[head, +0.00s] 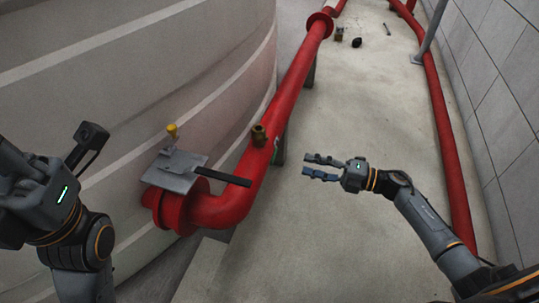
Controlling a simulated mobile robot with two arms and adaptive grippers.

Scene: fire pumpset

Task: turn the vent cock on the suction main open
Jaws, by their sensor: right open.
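The suction main (283,98) is a thick red pipe running from the lower middle up to the top of the head view. A small brass fitting (259,135), which looks like the vent cock, stands on its upper side; its handle position is too small to tell. My right gripper (305,166) is open and empty, to the right of the pipe and apart from the fitting. My left gripper's body (28,195) is at the left edge; its fingers cannot be made out.
A grey plate (172,177) with a dark lever bar (223,176) sits over the pipe's near end, beside a yellow-topped fitting (172,131). A large pale tank (130,65) fills the left. Another red pipe (447,140) runs by the right wall. Small items lie on the far floor.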

